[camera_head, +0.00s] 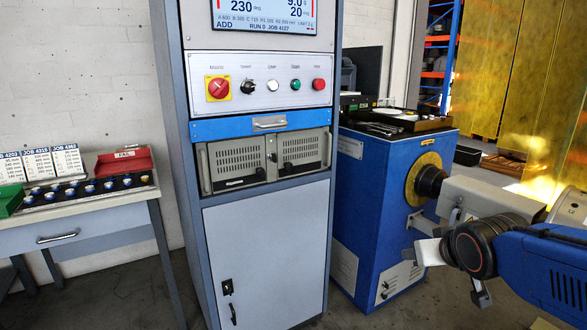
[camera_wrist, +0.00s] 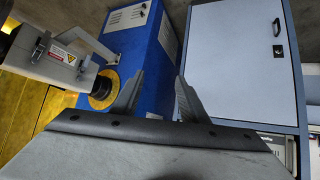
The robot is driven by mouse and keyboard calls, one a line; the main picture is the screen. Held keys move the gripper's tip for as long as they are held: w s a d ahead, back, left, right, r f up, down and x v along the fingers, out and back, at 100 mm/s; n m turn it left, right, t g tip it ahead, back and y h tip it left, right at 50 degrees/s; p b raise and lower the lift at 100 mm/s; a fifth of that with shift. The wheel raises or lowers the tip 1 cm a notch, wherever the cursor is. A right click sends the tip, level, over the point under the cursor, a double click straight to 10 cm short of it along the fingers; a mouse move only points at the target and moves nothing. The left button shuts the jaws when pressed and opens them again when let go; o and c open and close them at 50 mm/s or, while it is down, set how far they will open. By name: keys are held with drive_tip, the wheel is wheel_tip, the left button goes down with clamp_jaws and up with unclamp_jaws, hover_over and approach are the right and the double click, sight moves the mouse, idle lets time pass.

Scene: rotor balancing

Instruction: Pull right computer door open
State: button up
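The computer is a grey rack unit in the tall cabinet, below a blue drawer. Its right door (camera_head: 303,150) is a vented panel that looks shut, with a dark latch near its left edge. The left door (camera_head: 236,163) beside it also looks shut. My gripper (camera_wrist: 159,77) is open and empty in the wrist view, its two dark fingers apart. In the head view my arm is at the lower right, well away from the computer. In the wrist view the computer is only partly visible at the lower right edge, so its doors cannot be made out.
A blue machine (camera_head: 385,205) with a yellow ring and shaft (camera_head: 428,183) stands right of the cabinet, close to my arm. The cabinet's lower door (camera_head: 268,255) is shut. A side table (camera_head: 90,215) with trays stands left. Some floor in front is clear.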

drive_tip(key=w+a+r+n+t+y, duration=0.1)
drive_tip(key=w+a+r+t+y, duration=0.15)
drive_tip(key=w+a, duration=0.4)
drive_tip(key=n+t+y, duration=0.3)
drive_tip(key=n+y, duration=0.1)
drive_tip(key=y, duration=0.3)
approach(290, 166)
drive_tip(key=shift+g, duration=0.25)
drive_tip(key=x, duration=0.8)
drive_tip(key=shift+w+a+r, duration=0.2)
drive_tip(key=shift+w, duration=0.05)
clamp_jaws()
